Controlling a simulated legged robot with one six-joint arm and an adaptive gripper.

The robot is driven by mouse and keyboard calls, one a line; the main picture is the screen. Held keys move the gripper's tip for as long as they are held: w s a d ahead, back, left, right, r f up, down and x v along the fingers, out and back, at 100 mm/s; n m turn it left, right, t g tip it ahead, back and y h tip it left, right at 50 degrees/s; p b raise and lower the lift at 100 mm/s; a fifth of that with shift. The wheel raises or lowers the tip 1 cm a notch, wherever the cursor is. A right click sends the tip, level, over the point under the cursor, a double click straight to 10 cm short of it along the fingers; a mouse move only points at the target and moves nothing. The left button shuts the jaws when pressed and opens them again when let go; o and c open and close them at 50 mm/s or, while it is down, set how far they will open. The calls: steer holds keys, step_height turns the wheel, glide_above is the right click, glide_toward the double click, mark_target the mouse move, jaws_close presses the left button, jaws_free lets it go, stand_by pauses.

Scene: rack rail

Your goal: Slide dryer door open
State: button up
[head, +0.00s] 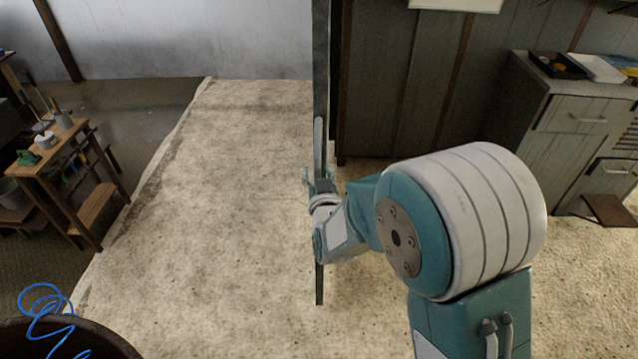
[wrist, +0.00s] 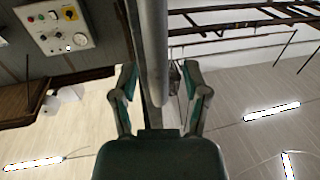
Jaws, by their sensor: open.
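The dryer door (head: 320,60) shows nearly edge-on in the head view, as a tall narrow grey panel. A long upright grey bar handle (head: 318,140) runs along it; it also shows large in the wrist view (wrist: 153,50). My gripper (head: 318,178) is at the lower part of the handle. In the wrist view my gripper (wrist: 161,78) has its two teal fingers spread, one on each side of the bar. I see a gap beside the fingers and cannot tell whether either touches the bar. The door's far side is hidden.
A control panel (wrist: 65,25) with knobs and a gauge shows in the wrist view. A grey cabinet (head: 575,125) with trays stands at right. A wooden tool stand (head: 62,165) and a dark round container (head: 70,335) are at left. The pale floor (head: 210,220) left of the door is clear.

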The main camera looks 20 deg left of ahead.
steer(key=v, duration=1.1)
steer(key=shift+s, duration=0.2)
steer(key=d+r+m+g+h, duration=0.2)
steer(key=d+r+g+h, duration=0.3)
steer(key=d, duration=1)
steer(key=s+d+r+m+g+h, duration=0.1)
steer(key=s+d+r+g, duration=0.1)
steer(key=s+d, duration=0.4)
steer(key=s+d+r+m+g+h, duration=0.1)
steer(key=s+d+r+m+g, duration=0.1)
steer(key=s+d, duration=0.4)
steer(key=s+g, duration=0.1)
steer(key=s, duration=0.3)
steer(key=shift+s+d+r+g+h, duration=0.2)
steer(key=shift+s+r+g+h, duration=0.1)
steer(key=shift+s+g, duration=0.1)
steer(key=shift+w, duration=0.1)
